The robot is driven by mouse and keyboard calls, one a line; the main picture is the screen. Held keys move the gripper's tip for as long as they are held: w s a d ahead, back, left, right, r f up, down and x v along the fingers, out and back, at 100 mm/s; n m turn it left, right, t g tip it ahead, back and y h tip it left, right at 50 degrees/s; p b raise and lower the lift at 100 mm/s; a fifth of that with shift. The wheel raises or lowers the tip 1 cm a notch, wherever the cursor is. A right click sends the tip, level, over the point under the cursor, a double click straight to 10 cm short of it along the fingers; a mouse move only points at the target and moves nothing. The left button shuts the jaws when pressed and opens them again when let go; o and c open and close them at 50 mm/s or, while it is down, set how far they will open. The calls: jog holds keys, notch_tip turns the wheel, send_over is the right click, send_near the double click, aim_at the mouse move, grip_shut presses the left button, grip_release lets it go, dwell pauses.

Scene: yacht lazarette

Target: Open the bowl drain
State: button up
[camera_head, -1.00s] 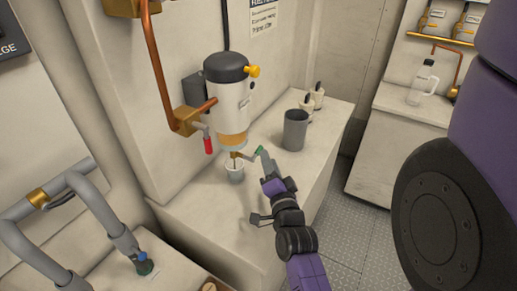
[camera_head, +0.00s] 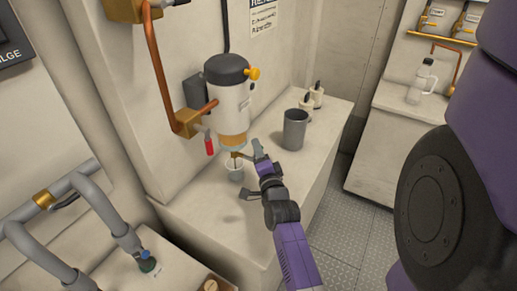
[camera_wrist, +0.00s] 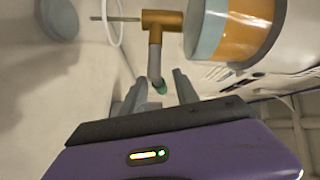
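The filter (camera_head: 229,95) has a dark cap, a white body and an amber bowl (camera_head: 233,141); the bowl (camera_wrist: 247,30) is also in the wrist view. Under it is a brass drain fitting (camera_wrist: 160,20) with a grey lever (camera_wrist: 155,62) tipped in green (camera_wrist: 160,87). A small cup (camera_head: 235,173) stands on the counter below the drain. My gripper (camera_wrist: 158,92) is open, its two fingers apart on either side of the green tip; I cannot tell whether they touch it. In the head view my gripper (camera_head: 256,168) hides the green tip.
A dark grey tumbler (camera_head: 295,130) and small white bottles (camera_head: 311,97) stand farther back on the counter. A red-handled valve (camera_head: 209,146) hangs left of the filter. Grey pipes (camera_head: 100,205) are at lower left. The counter front is clear.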

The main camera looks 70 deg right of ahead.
jog(key=shift+d, duration=0.1)
grip_shut()
jog(key=shift+f, duration=0.1)
jog(key=b, duration=0.2)
jog(key=shift+w+n+t+b, duration=0.15)
jog(key=shift+n+t+b, duration=0.15)
jog(key=shift+n, duration=0.1)
jog(key=b, duration=0.1)
jog(key=n+t+h+b, duration=0.1)
jog(key=b, duration=0.1)
jog(key=shift+a+r+n+h, duration=0.25)
jog(key=shift+n+h, duration=0.05)
jog(key=shift+r+n+t+b, duration=0.3)
jog(key=shift+n+b, duration=0.2)
jog(key=shift+b, duration=0.7)
jog(key=shift+a+r+n+h+b, duration=0.1)
jog(key=shift+r+n+h+b, duration=0.2)
